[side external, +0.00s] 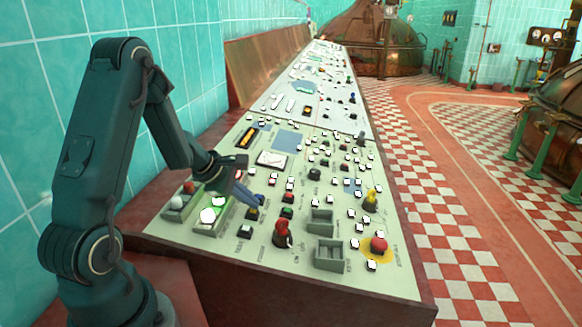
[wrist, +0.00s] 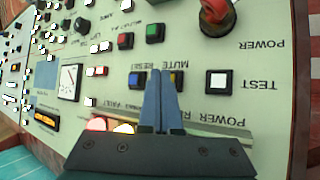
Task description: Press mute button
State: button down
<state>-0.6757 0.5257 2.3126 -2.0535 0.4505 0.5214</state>
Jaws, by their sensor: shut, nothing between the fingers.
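The mute button is the yellow button (wrist: 179,78) under the upside-down MUTE label in the wrist view. My gripper (wrist: 160,73) is shut and empty. Its fingers cover part of the yellow button, and their tips reach the lower edge of the MUTE label. A blue button (wrist: 136,81) under the RESET label is just left of the fingers. In the side external view my gripper (side external: 262,203) is low over the near left part of the panel. I cannot tell whether its tips touch a button.
A white TEST button (wrist: 219,81) is right of the fingers in the wrist view. Red (wrist: 126,41) and green (wrist: 155,32) buttons lie beyond. A red-topped POWER control (side external: 282,233) rises from the panel. A red mushroom button (side external: 379,244) is at the right.

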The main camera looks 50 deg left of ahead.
aim_at(255, 213)
jog(key=shift+r, duration=0.4)
jog(key=shift+w+d+r, duration=0.15)
jog(key=shift+w+r, duration=0.05)
jog(key=shift+r, duration=0.85)
jog(key=shift+w+d+r, duration=0.15)
jog(key=shift+r, duration=0.9)
jog(key=shift+d+r, duration=0.1)
jog(key=shift+r, duration=0.3)
